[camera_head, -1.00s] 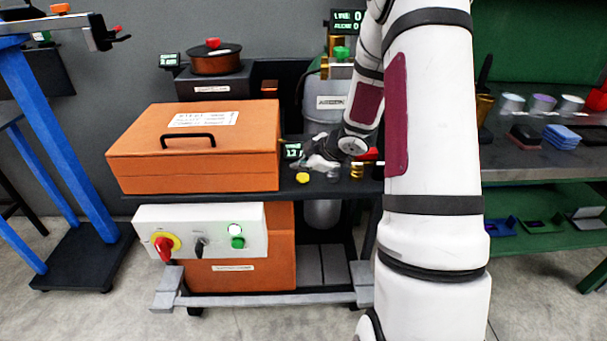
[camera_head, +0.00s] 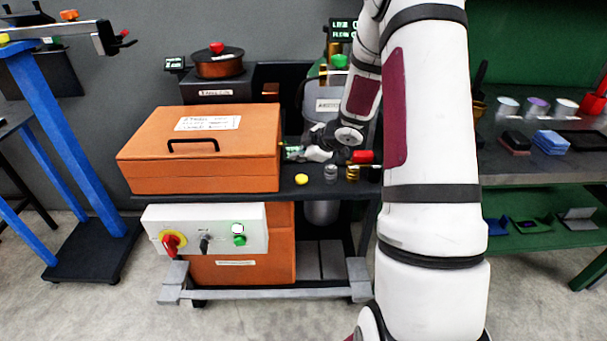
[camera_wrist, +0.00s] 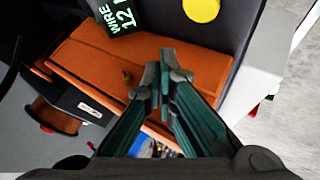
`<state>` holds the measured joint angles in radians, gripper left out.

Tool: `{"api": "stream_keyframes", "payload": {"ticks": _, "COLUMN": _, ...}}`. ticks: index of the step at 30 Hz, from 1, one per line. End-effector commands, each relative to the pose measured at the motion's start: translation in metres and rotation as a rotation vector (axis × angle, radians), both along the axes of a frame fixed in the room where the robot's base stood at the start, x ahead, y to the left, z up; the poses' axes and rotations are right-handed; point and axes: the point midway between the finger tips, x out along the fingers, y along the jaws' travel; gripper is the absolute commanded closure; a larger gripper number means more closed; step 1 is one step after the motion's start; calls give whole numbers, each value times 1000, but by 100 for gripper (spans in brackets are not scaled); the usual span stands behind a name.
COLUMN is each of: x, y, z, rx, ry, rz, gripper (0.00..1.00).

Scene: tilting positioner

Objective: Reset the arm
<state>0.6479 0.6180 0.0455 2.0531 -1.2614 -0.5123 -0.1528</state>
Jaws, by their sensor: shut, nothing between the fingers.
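My arm (camera_head: 432,140) stands tall on the right of the head view and bends down at its far end to the dark bench. My gripper (camera_wrist: 164,78) is shut and empty in the wrist view, its dark green fingers together in front of the orange case (camera_wrist: 105,70). In the head view the gripper (camera_head: 308,153) is small, beside the right end of the orange case (camera_head: 200,155). Its fingertips are hard to make out there. I cannot tell whether they touch anything.
A small "WIRE" display (camera_wrist: 118,15) and a yellow disc (camera_wrist: 201,9) lie near the gripper. Small metal pieces (camera_head: 352,173) stand on the bench edge. A control box (camera_head: 205,229) hangs below. A green shelf (camera_head: 540,232) is at right.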

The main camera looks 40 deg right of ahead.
Motion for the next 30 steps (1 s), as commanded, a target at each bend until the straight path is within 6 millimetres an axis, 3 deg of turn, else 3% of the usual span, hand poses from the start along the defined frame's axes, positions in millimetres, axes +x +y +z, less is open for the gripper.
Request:
{"api": "stream_keyframes", "payload": {"ticks": 20, "x": 0, "y": 0, "z": 11, "rx": -9, "ry": 0, "rz": -11, "gripper": 100}}
{"api": "stream_keyframes", "payload": {"ticks": 23, "x": 0, "y": 1, "z": 34, "rx": -37, "ry": 2, "rz": -56, "gripper": 100}}
{"api": "stream_keyframes", "payload": {"ticks": 26, "x": -6, "y": 5, "z": 73, "rx": -74, "ry": 6, "rz": -138, "gripper": 100}}
{"api": "stream_keyframes", "payload": {"ticks": 30, "x": -27, "y": 16, "z": 134, "rx": -105, "ry": 18, "rz": -289, "gripper": 100}}
